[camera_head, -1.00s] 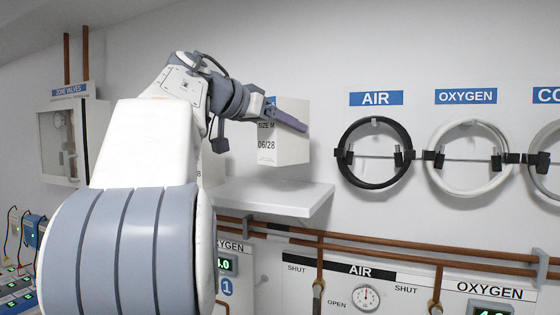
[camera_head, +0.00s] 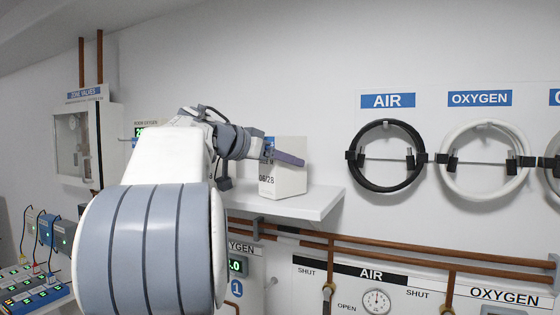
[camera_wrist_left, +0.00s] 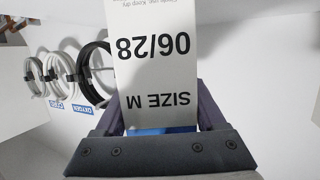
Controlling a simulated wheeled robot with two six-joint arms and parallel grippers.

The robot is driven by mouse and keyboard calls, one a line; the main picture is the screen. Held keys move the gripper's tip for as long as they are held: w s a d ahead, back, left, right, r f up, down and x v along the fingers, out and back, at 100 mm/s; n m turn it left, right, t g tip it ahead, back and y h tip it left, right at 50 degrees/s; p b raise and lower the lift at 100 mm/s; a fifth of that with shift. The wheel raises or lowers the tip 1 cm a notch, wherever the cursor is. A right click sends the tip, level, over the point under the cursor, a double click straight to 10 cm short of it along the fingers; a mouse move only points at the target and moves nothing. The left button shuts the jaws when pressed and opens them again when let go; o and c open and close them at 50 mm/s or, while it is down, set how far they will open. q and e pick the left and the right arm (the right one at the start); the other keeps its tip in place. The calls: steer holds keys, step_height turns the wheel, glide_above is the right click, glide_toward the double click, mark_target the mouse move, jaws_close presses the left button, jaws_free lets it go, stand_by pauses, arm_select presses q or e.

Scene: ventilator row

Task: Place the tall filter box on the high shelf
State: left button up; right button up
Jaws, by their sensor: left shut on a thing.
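The tall filter box (camera_head: 284,172) is white with "06/28" and "SIZE M" lettering and a blue band. In the head view it is upright at the white high shelf (camera_head: 312,203), its lower end at the shelf top; I cannot tell whether it touches. My left gripper (camera_head: 284,157) is shut on the box near its upper part, one finger across the visible face. In the left wrist view the box (camera_wrist_left: 157,65) fills the space between the two dark fingers. Part of the box and shelf is hidden behind my left arm. My right gripper is not in view.
Copper pipes (camera_head: 400,245) run along the wall below the shelf. Coiled black (camera_head: 386,180) and white (camera_head: 487,185) hoses hang to the right. A valve cabinet (camera_head: 76,145) is at the left. The shelf's right end is bare.

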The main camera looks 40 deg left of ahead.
arm_select(q)
steer(key=shift+f, duration=0.15)
steer(key=o, duration=1.5)
steer(key=shift+r, duration=0.2)
steer(key=b+v, duration=0.1)
steer(key=v, duration=1.1)
steer(key=shift+b, duration=0.4)
steer(key=shift+w, duration=0.1)
